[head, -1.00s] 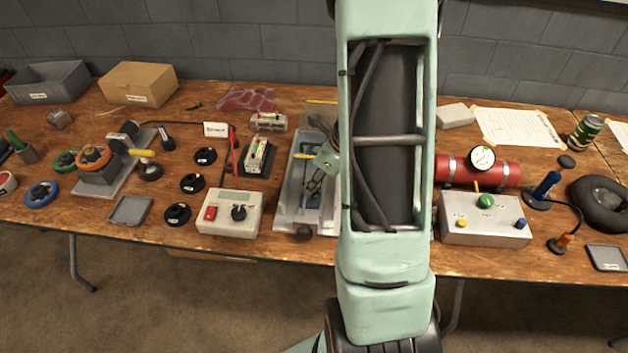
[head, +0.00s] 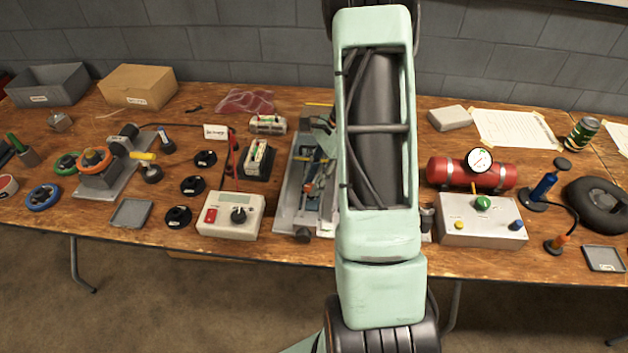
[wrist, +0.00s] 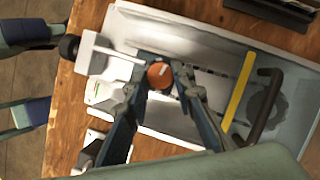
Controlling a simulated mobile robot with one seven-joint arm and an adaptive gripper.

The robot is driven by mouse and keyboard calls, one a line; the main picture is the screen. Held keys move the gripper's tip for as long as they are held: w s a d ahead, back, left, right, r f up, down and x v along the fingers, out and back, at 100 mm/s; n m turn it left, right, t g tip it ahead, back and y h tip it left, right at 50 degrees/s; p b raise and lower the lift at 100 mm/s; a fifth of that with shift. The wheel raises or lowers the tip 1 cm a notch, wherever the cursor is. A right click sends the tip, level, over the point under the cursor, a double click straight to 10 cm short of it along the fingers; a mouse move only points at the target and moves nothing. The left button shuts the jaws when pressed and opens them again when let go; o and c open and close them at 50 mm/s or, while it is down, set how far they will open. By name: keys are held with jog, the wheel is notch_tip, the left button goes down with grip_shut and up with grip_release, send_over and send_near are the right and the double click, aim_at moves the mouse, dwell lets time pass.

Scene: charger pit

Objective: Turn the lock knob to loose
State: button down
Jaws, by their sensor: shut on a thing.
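The lock knob (wrist: 160,75) is a round orange-red knob with a pale mark on its top. In the wrist view it sits between the fingertips of my gripper (wrist: 162,78), which is shut on it. The knob stands in a pale, long tray-like fixture (wrist: 130,25). In the head view the fixture (head: 284,212) lies left of my arm, and my arm hides its right part. My gripper (head: 315,178) is low inside it there; the knob itself is hard to make out. I cannot read any loose or locked marking.
A black end knob (wrist: 69,47) on a pale rod sticks out at the fixture's end. A yellow strip (wrist: 238,92) and dark curved handle (wrist: 264,108) lie across it. A meter box (head: 230,214) stands close left, a button box (head: 482,233) to the right.

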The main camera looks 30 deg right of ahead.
jog(key=shift+w+n+g, duration=0.1)
jog(key=shift+n+g, duration=0.4)
jog(key=shift+n, duration=0.6)
jog(key=c, duration=1.6)
grip_release()
jog(key=v, duration=1.2)
jog(key=shift+a, duration=0.1)
